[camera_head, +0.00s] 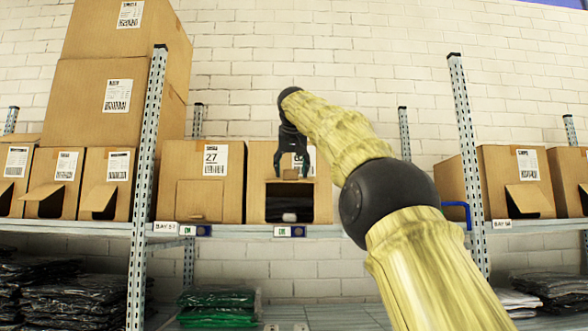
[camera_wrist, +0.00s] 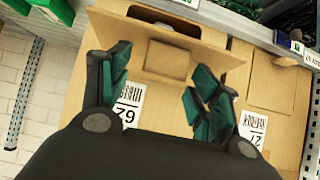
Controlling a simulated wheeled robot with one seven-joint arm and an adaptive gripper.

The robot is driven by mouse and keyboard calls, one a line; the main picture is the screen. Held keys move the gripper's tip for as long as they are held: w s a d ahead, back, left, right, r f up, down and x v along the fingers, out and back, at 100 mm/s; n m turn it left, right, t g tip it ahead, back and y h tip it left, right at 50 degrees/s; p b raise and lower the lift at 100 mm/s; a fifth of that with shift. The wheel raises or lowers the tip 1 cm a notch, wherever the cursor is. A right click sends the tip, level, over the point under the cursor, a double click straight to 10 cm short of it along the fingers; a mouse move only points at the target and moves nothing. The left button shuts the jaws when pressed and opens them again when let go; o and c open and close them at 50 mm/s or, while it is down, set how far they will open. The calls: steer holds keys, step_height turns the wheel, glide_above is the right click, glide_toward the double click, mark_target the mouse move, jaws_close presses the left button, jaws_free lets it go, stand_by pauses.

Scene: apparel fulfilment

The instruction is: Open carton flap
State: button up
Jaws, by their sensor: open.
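The carton (camera_head: 257,160) in the middle of the shelf has a front opening with dark contents inside (camera_head: 290,204). My gripper (camera_head: 291,168) is in front of its upper front, pointing down, with its fingers apart. A small brown tab (camera_head: 290,174) shows between the fingertips at the opening's top edge. In the wrist view, which is turned over, the open green fingers (camera_wrist: 160,88) stand on either side of the brown tab (camera_wrist: 168,58). I cannot tell whether they touch it. The carton's label (camera_wrist: 127,104) is partly hidden by a finger. The flap's exact angle is unclear.
Carton 27 (camera_head: 171,163) stands close at the left with its front panel closed. Smaller cartons with tilted flaps (camera_head: 98,197) stand farther left, and more cartons (camera_head: 498,180) at the right. A metal upright (camera_head: 148,170) rises at the left.

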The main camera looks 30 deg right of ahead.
steer(key=shift+a+r, duration=0.1)
steer(key=shift+s+a+r, duration=0.2)
steer(key=shift+s+r, duration=0.15)
steer(key=shift+s, duration=0.05)
steer(key=v, duration=1)
steer(key=shift+s+r, duration=0.2)
steer(key=shift+s, duration=0.2)
steer(key=shift+d, duration=0.15)
